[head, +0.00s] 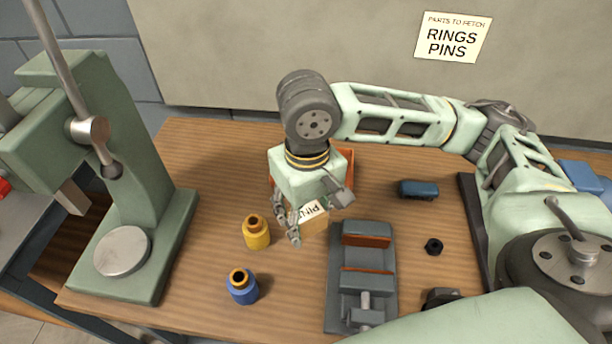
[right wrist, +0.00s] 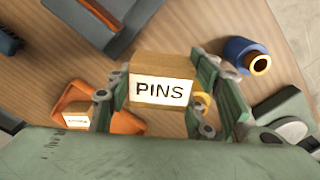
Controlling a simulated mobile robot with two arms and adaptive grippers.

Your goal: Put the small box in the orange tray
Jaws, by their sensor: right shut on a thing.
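My right gripper (head: 303,222) is shut on a small tan box (head: 314,225) with a white label. In the right wrist view the box (right wrist: 163,92) sits between the two green fingers, and its label reads PINS. The box is in front of the orange tray (head: 272,183) in the head view, over the wooden table. The tray is mostly hidden behind my right gripper there. In the right wrist view the tray (right wrist: 77,92) shows at the lower left with another labelled box (right wrist: 76,121) in it. My left gripper is out of view.
A yellow bottle (head: 256,233) and a blue bottle (head: 242,287) stand left of the held box. A grey vise (head: 362,275) lies to its right. A green press (head: 125,190) stands at the left. A blue cylinder (head: 417,189) and a black nut (head: 433,246) lie further right.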

